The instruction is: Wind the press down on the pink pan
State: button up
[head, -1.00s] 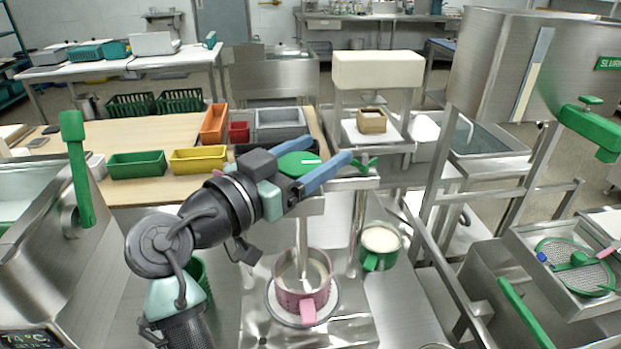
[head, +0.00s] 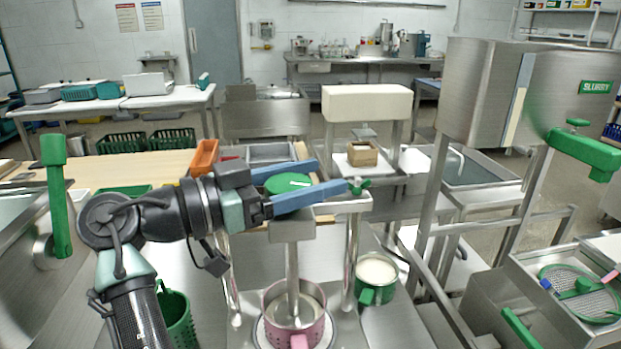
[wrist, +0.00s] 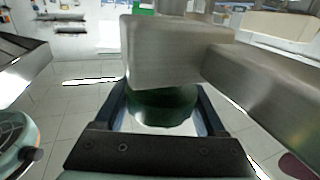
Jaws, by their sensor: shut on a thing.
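The press stands in the middle of the head view, a steel frame (head: 351,250) with a crossbar (head: 292,230) and a central shaft (head: 292,270). A green round knob (head: 287,184) with a white stripe tops the press. My gripper (head: 304,182) is shut on the knob, its blue fingers either side. In the wrist view the knob (wrist: 163,108) lies between the fingers, under a steel bar. The pink pan (head: 278,322) sits upright below the press, with pale contents. The shaft's lower end reaches into the pan's outline; whether it touches the contents is hard to tell.
A green pot (head: 376,289) with white contents stands right of the press. A green perforated basket (head: 175,318) is beside my arm. A steel hopper (head: 485,90) and its frame stand to the right. An orange bin (head: 205,158) lies on the bench behind.

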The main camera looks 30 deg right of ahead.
jog(key=shift+f, duration=0.1)
jog(key=o, duration=1.3)
jog(key=a, duration=0.8)
jog(key=a+b, duration=0.1)
jog(key=a, duration=0.4)
jog(key=shift+s, duration=0.35)
